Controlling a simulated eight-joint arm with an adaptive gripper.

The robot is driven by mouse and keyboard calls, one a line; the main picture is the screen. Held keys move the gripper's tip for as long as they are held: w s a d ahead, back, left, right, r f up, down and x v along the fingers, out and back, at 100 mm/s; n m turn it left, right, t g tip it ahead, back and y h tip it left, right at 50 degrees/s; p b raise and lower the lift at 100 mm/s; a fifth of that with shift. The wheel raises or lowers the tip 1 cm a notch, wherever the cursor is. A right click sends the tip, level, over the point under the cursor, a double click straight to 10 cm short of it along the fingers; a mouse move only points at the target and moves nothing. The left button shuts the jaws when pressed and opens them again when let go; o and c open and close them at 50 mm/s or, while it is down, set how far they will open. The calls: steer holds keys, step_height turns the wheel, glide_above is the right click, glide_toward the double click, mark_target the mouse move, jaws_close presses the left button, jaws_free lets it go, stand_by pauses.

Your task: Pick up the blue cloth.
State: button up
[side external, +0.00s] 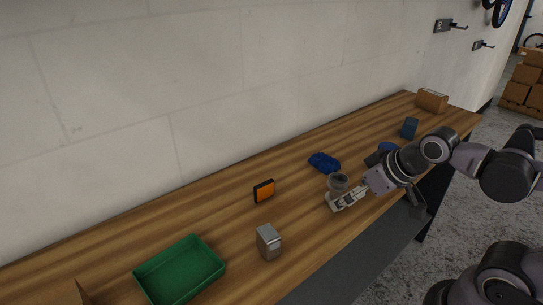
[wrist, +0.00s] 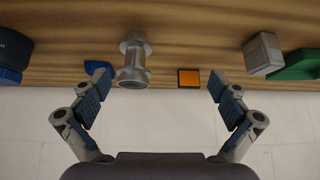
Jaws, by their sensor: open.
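The blue cloth (side external: 324,162) lies crumpled on the wooden workbench, toward the wall, in the side view. In the wrist view the cloth (wrist: 97,67) is partly hidden behind the left finger. My gripper (side external: 342,198) is open and empty over the bench, nearer the front edge than the cloth and apart from it. In the wrist view its fingers (wrist: 158,86) are spread wide with nothing between the pads. A grey metal spool-shaped part (side external: 338,181) stands beside my gripper, close to the cloth; it also shows in the wrist view (wrist: 134,60).
An orange-faced box (side external: 264,191), a silver box (side external: 268,242) and a green tray (side external: 180,270) stand to the left. A blue round item (side external: 388,147), a dark blue item (side external: 409,128) and a cardboard box (side external: 432,100) are to the right. The wall runs behind the bench.

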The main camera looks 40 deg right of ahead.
steer(key=w+d+r+m, duration=0.1)
steer(key=w+r+m+g, duration=0.1)
steer(key=w+r+m, duration=0.1)
steer(key=w+d+r+m, duration=0.1)
steer(key=w, duration=0.1)
steer(key=shift+w+d+r+m+g+h, duration=0.2)
steer(key=shift+d+m+g+h, duration=0.1)
steer(key=shift+d+m+g, duration=0.1)
steer(key=w+d+r+m+g, duration=0.2)
steer(key=w+d+m, duration=0.1)
steer(key=w+m, duration=0.15)
steer(key=m+g+h, duration=0.1)
steer(key=m+g, duration=0.3)
steer(key=m, duration=0.6)
glide_toward(325, 157)
steer(key=shift+s+d+f, duration=0.1)
steer(key=shift+d+f, duration=0.1)
steer(key=shift+f, duration=1.2)
steer(key=shift+s+d+f, duration=0.1)
steer(key=shift+d+f, duration=0.1)
steer(key=shift+f, duration=1.25)
steer(key=shift+s+d+f, duration=0.1)
steer(key=shift+d+f, duration=0.1)
steer(key=shift+f, duration=1.2)
steer(key=c, duration=0.8)
